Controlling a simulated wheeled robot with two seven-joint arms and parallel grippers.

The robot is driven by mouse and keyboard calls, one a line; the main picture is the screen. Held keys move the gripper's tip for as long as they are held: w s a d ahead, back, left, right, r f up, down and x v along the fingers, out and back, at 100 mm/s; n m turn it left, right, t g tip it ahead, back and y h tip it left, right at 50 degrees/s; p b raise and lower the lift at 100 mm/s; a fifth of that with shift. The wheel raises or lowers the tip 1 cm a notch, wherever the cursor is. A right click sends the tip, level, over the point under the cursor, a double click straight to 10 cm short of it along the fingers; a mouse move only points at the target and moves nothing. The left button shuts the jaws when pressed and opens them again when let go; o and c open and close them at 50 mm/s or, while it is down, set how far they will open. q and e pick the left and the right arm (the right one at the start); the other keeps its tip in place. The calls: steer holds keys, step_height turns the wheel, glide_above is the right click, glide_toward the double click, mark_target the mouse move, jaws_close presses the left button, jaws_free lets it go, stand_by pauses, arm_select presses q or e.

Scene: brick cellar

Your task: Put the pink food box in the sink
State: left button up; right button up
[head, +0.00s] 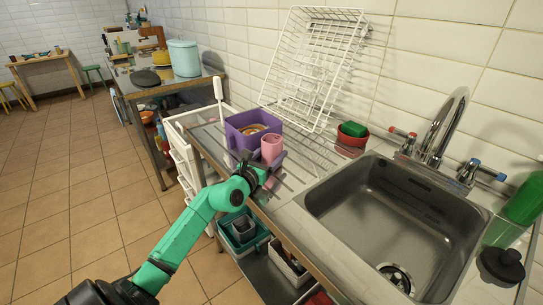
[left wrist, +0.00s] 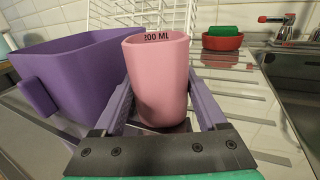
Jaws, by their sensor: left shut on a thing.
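A pink cup-shaped container (head: 272,147) with "200 ML" printed inside its rim stands upright at the left end of the drainboard. It also shows in the left wrist view (left wrist: 160,80). My left gripper (head: 268,166) is shut on it, one finger on each side. I cannot tell whether its base touches the drainboard. The steel sink (head: 330,207) is to the right, with an empty basin and a drain at the bottom. I see no other pink box clearly. My right gripper is not in view.
A purple bin (head: 238,139) stands close beside the pink container. A white wire rack (head: 310,65) leans on the wall. A red bowl (head: 352,136) with a green sponge sits behind the sink. The tap (head: 445,125) rises at its back edge, and a green bottle (head: 523,200) stands right.

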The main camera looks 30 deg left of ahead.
arm_select(q)
steer(key=o, duration=1.2)
steer(key=shift+f, duration=0.1)
steer(key=shift+o, duration=0.3)
